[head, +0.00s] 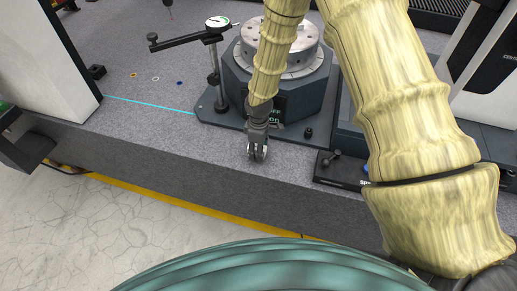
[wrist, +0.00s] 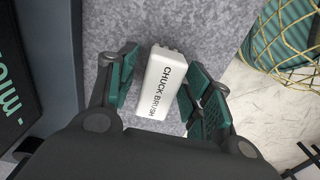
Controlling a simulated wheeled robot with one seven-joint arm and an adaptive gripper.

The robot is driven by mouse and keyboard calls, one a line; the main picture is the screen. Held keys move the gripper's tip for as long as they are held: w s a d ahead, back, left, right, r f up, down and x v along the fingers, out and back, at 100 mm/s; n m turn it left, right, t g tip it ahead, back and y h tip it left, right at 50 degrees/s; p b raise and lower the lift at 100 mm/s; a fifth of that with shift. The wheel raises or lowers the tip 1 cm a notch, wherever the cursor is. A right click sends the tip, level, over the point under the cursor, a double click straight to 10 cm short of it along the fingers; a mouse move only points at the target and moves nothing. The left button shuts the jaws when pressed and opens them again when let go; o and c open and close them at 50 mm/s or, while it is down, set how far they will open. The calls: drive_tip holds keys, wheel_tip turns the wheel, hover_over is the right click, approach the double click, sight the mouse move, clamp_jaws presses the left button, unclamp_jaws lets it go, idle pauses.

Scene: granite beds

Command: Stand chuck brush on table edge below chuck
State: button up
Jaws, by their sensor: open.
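The chuck brush (wrist: 161,85) is a white block with its name in dark letters, seen in the wrist view on the grey granite. My gripper (wrist: 160,72) is open, with one green-padded finger on each side of the block; a gap shows on the right, and contact on the left is unclear. In the head view my gripper (head: 257,152) points down at the front edge of the granite table (head: 150,130), in front of the round metal chuck (head: 304,53). The chuck sits on a dark faceted base, partly hidden by my arm. The brush is not clear in the head view.
A dial indicator on a stand (head: 213,70) is left of the chuck. A small dark block with a lever (head: 335,165) lies right of my gripper near the edge. Small coloured rings lie at the left. The granite between is mostly clear.

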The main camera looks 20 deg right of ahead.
wheel_tip(320, 180, up, 12)
drive_tip(key=b, duration=0.2)
drive_tip(key=shift+b, duration=0.3)
idle(0.3)
idle(0.6)
